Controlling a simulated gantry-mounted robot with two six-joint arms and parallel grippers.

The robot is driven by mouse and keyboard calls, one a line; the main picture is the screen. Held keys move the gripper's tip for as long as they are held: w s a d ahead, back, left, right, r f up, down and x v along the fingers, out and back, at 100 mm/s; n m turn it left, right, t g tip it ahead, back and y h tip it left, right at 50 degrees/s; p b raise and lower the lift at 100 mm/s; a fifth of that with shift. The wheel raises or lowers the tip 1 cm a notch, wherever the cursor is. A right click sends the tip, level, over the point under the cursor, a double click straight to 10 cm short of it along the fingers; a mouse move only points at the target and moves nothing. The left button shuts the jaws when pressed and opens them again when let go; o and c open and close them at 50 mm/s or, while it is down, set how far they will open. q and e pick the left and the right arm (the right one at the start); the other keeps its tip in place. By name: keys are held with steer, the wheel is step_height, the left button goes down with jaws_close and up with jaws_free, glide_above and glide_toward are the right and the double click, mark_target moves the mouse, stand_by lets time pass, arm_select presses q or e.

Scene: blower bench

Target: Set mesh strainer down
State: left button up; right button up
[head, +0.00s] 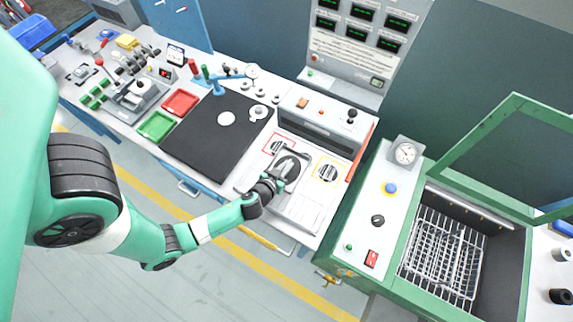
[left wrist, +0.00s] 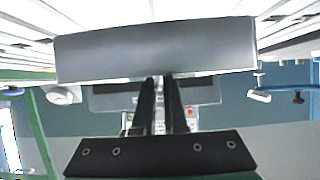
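The mesh strainer (head: 291,163) shows in the head view as a round, dark-centred piece with a pale rim, over the grey metal tray area at the front of the bench. My left gripper (head: 279,183) is at its near side. In the left wrist view a wide, smooth grey band (left wrist: 150,50), which looks like the strainer's side wall, spans the top. The fingers (left wrist: 163,85) of my left gripper reach up to it with a narrow gap between them, closed on its edge. I cannot tell whether the strainer touches the surface below. My right gripper is not in view.
A red-framed round fitting (head: 278,146) and a yellow-framed one (head: 328,172) flank the strainer. A grey control box (head: 322,127) stands behind. A black mat (head: 200,145) lies to the left. A green-framed machine with a wire rack (head: 440,255) stands at right.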

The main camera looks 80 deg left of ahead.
arm_select(q)
steer(key=o, duration=0.4)
steer(key=shift+r+p, duration=0.25)
steer(key=shift+p, duration=0.05)
steer(key=v, duration=0.8)
steer(key=shift+s+d, duration=0.25)
steer(key=shift+d, duration=0.1)
steer(key=p+v, duration=0.3)
steer(key=p, duration=0.2)
steer(key=shift+s+r, duration=0.1)
steer(key=shift+r, duration=0.05)
